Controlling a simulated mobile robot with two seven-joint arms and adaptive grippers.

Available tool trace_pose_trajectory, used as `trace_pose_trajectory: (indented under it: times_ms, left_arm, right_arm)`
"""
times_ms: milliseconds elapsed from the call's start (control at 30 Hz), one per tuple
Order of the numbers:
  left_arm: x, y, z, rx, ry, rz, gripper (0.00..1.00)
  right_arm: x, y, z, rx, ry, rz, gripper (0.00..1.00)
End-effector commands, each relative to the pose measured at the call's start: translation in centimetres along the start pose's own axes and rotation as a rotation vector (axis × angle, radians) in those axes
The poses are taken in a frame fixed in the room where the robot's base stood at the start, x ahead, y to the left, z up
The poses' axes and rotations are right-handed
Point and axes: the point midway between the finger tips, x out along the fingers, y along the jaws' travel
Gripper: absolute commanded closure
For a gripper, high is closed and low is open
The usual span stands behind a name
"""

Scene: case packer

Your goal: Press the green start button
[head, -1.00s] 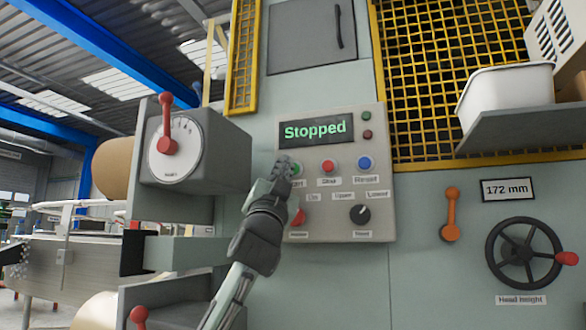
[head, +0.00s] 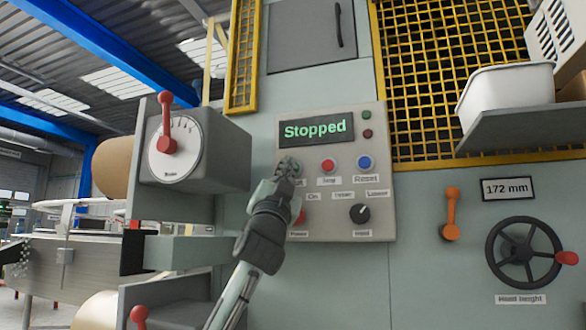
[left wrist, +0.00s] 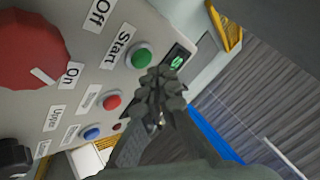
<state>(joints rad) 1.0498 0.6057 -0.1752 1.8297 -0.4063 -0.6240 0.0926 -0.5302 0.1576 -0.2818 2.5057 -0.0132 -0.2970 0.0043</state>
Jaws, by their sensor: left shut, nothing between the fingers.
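The green start button (left wrist: 140,57) shows in the left wrist view beside its "Start" label. My left gripper (left wrist: 160,90) is shut and empty there, with its fingertips just beside the button in the picture; I cannot tell whether they touch it. In the head view my left gripper (head: 287,168) is in front of the upper left of the control panel (head: 380,205), and it mostly hides the button. The display (head: 316,129) reads "Stopped" in green. My right gripper is not in view.
A red stop button (head: 329,165) and a blue reset button (head: 364,162) sit to the right of my fingertips. A black knob (head: 360,213) is below. A grey dial box (head: 200,150) with a red lever juts out at the left of my arm.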

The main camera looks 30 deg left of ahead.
Motion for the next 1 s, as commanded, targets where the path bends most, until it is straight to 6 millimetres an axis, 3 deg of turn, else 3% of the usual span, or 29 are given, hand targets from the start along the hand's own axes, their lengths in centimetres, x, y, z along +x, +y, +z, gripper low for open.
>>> trace_pose_trajectory:
  times_ms: [1000]
  left_arm:
    - [0.6, 0.44, 0.46, -0.001, -0.001, 0.0, 1.0]
  right_arm:
    - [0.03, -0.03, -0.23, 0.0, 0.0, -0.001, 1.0]
